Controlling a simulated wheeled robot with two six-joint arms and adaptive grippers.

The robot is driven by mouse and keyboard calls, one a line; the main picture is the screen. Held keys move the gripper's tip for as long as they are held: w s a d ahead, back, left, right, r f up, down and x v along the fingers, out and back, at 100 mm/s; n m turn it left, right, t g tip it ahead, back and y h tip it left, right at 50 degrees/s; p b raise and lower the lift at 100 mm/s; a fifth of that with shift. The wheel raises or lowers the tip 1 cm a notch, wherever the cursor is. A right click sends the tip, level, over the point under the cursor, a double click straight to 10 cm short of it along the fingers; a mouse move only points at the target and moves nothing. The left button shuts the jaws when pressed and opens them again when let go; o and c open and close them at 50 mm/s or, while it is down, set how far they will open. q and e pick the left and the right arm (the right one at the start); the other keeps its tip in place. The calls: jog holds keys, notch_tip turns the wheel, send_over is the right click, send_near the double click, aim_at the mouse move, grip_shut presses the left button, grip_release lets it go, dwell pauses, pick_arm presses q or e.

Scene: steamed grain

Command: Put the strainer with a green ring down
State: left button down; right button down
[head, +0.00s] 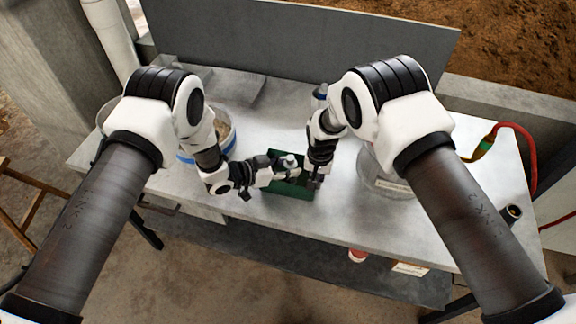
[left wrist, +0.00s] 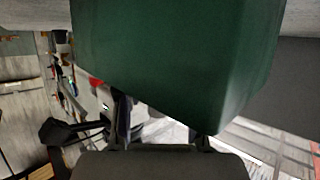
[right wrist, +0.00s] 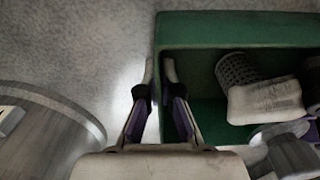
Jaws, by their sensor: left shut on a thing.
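A dark green open box (head: 289,193) stands near the table's front edge. It fills much of the left wrist view (left wrist: 175,60). The right wrist view shows a grey mesh cylinder (right wrist: 237,71), seemingly the strainer, inside the box beside a pale piece with faint writing (right wrist: 268,101). No green ring is visible on it. My left gripper (head: 285,172) reaches over the box from the left and is shut, seemingly on the strainer. The box hides its fingertips in the left wrist view. My right gripper (right wrist: 158,75) has its fingertips close together on either side of the box's wall; its grip is unclear.
A clear round container (head: 378,172) is beside my right arm. A blue-capped bottle (head: 320,92) is farther back. A red hose (head: 525,140) lies at the right. The table's front edge is close.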

pick_arm(q)
jog(key=c, duration=0.7)
grip_release()
jog(key=shift+f, duration=0.15)
jog(key=v, duration=1.2)
pick_arm(e)
jog(key=c, duration=1.2)
grip_release()
jog(key=shift+c, duration=0.2)
